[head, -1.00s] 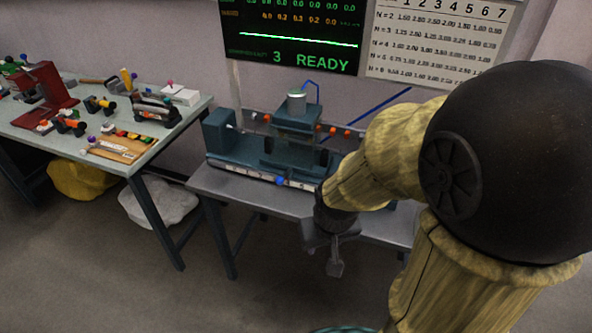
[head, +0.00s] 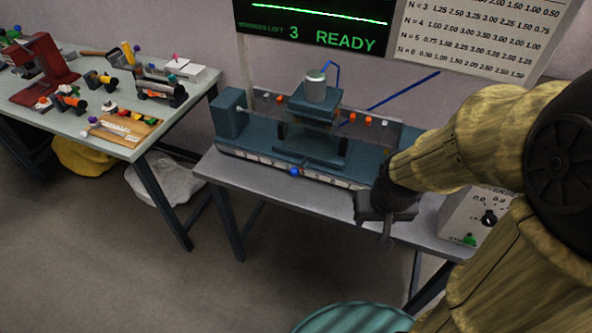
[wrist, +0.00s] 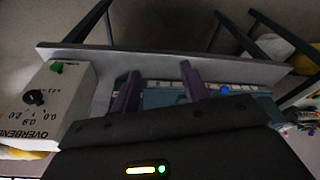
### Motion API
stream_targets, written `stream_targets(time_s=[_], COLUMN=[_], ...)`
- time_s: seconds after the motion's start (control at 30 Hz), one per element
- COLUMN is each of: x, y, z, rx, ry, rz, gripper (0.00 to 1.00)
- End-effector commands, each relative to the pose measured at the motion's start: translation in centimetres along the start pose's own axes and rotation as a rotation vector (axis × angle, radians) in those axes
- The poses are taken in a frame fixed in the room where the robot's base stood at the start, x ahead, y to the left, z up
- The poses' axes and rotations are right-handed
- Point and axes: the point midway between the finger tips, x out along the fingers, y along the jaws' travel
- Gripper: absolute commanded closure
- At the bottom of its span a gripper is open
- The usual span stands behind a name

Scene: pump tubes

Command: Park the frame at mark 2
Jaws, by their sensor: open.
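The teal frame (head: 312,145) stands upright on the long teal bench machine, near the middle of its rail, with a grey cylinder (head: 316,86) on top. A white numbered scale (head: 255,158) runs along the machine's front edge; its marks are too small to read surely. A blue knob (head: 294,171) sits at the scale below the frame; it also shows in the wrist view (wrist: 225,89). My gripper (head: 387,232) is open and empty, in front of the machine's right part, apart from the knob. In the wrist view its two fingers (wrist: 158,85) point towards the bench edge.
A white control box (head: 480,215) with a black dial and green button stands right of the machine. The grey bench (head: 225,170) has a narrow bare front strip. A cluttered side table (head: 70,130) stands at left. The screen (head: 315,30) behind reads "3 READY".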

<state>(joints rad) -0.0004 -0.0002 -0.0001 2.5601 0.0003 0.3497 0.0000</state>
Motion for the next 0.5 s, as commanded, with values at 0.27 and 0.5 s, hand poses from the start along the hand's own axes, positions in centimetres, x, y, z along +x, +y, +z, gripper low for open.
stream_targets(time_s=[0.27,0.5], x=[3.7,10.5], y=[-2.6,-7.3], z=[-1.2,-3.3], rx=[0.007,0.035], ry=[0.041,0.148], rz=[-0.036,-0.041], gripper=[0.53,0.53])
